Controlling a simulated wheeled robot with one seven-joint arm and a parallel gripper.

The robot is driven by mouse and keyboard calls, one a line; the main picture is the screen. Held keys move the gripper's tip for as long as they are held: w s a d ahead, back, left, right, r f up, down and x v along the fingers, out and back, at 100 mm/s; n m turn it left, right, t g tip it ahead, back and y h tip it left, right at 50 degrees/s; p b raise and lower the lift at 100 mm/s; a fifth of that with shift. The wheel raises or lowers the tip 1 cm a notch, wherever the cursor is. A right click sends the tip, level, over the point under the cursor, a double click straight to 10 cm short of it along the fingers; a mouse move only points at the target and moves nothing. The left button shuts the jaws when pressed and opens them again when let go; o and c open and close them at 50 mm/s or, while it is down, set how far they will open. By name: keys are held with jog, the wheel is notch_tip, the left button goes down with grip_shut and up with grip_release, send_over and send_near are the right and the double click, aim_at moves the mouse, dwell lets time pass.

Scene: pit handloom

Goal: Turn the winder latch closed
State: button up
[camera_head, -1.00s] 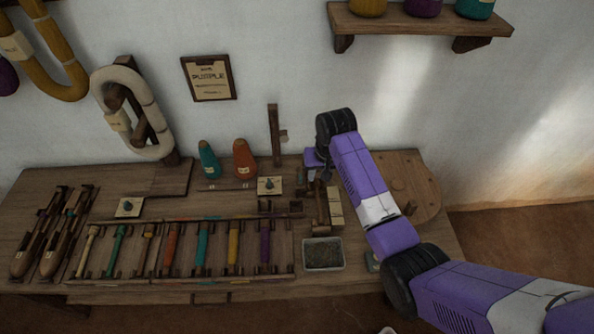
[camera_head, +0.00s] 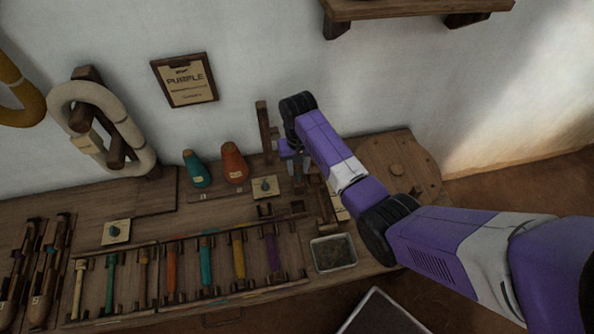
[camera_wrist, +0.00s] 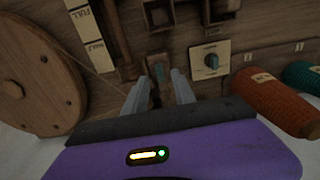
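In the wrist view my gripper (camera_wrist: 160,78) has its two grey fingers apart, pointing at the winder on the bench. A small wooden piece with a greyish face, which looks like the winder latch (camera_wrist: 158,66), shows between the fingertips. I cannot tell whether the fingers touch it. In the head view my gripper (camera_head: 296,168) is over the back of the bench, just right of a wooden post (camera_head: 264,132); my arm hides much of the winder and the latch there.
A knob plate (camera_wrist: 210,60) and an orange cone (camera_wrist: 273,102) are close beside the gripper. A round wooden disc (camera_wrist: 38,80) and a FULL/HALF card (camera_wrist: 90,35) lie on the other side. A tray (camera_head: 334,253) and a rack of coloured bobbins (camera_head: 205,262) are in front.

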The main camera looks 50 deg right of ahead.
aim_at(297, 171)
jog(key=shift+f, duration=1.5)
jog(key=shift+c, duration=0.4)
grip_shut()
